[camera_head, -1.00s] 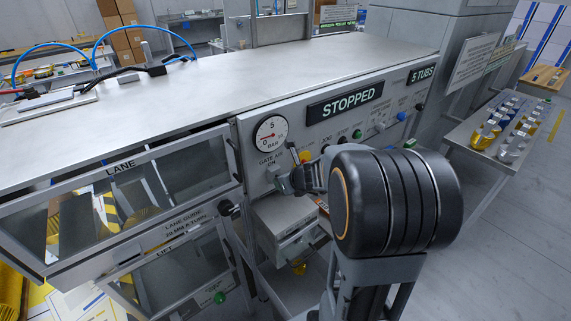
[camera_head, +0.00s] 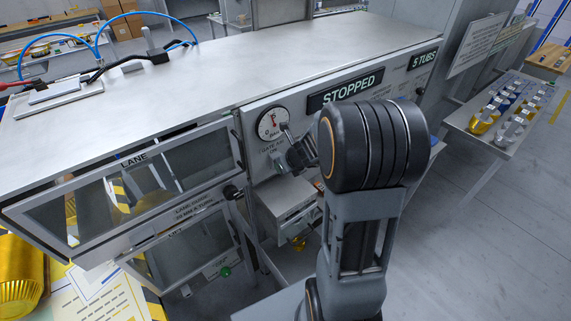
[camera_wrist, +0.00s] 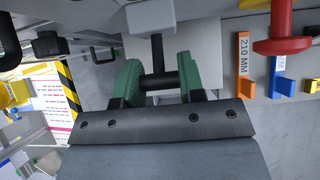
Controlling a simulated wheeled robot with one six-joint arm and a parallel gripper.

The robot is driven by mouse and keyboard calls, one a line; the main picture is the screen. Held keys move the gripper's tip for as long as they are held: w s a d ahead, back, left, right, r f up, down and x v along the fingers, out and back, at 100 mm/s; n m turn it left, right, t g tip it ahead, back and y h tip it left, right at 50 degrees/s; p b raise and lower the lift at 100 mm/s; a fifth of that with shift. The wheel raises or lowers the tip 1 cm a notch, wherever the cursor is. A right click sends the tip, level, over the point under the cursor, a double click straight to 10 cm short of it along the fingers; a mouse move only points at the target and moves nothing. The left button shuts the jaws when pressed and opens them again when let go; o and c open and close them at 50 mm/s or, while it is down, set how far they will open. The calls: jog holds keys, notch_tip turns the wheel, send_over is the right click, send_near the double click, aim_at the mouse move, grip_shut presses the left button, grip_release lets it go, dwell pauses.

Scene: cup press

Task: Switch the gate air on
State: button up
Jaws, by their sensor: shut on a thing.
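The gate air label (camera_head: 272,147) is on the grey machine front, below a round pressure gauge (camera_head: 271,124) with a red needle pointing roughly upward. The switch is a lever with a dark crossbar handle (camera_wrist: 158,81) on a thin stem from a pale block (camera_wrist: 150,15). My gripper (camera_wrist: 160,72) has green-padded fingers on either side of the crossbar and is shut on it. In the head view my gripper (camera_head: 298,155) is at the panel just right of and below the gauge. My wrist hides part of the panel there.
A display (camera_head: 348,89) reads STOPPED and another (camera_head: 423,57) reads 5 TUBS. A red knob (camera_wrist: 283,46) and an orange 210 MM tag (camera_wrist: 243,55) are close to the right in the wrist view. A LANE window (camera_head: 130,180) is left of the gauge.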

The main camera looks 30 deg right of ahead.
jog(key=o, duration=0.9)
jog(key=shift+o, duration=0.2)
jog(key=v, duration=1.3)
jog(key=shift+s+r, duration=0.3)
jog(key=s+a+f+n+b, duration=0.1)
jog(key=s+a+n, duration=0.2)
jog(key=n, duration=0.8)
jog(key=s+a+n+g+h+b, duration=0.1)
jog(key=s+a+n+b, duration=0.1)
jog(key=n, duration=0.9)
jog(key=s+a+f+n+g+b, duration=0.1)
jog(key=s+a+n, duration=0.4)
jog(key=n, duration=0.6)
jog(key=shift+a+f+n, duration=0.35)
jog(key=shift+a+n, duration=0.05)
jog(key=shift+a, duration=0.25)
